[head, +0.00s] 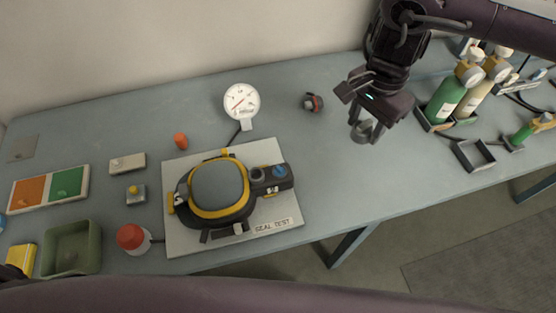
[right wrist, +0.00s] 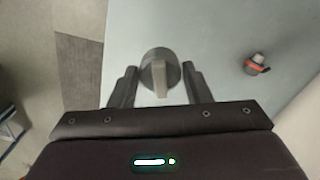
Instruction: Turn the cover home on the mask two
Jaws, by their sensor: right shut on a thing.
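The mask (head: 217,188) lies on a pale board marked SEAL TEST (head: 180,236). It has a grey visor, a yellow rim and black straps. A dark fitting with a round port and a blue dial (head: 279,171) is at its right side. My right gripper (head: 364,119) is to the right of the board, above the bench, shut on a round grey cover (head: 366,133). The right wrist view shows the cover (right wrist: 149,63) with a raised bar between the two fingers (right wrist: 159,88). My left gripper is not seen.
A small dark part with a red ring (head: 313,102) lies left of my right gripper. A dial gauge (head: 241,101) stands behind the board. A red knob (head: 131,238) and green tray (head: 73,247) are at left. Bottles (head: 446,98) stand at right. The bench right of the board is clear.

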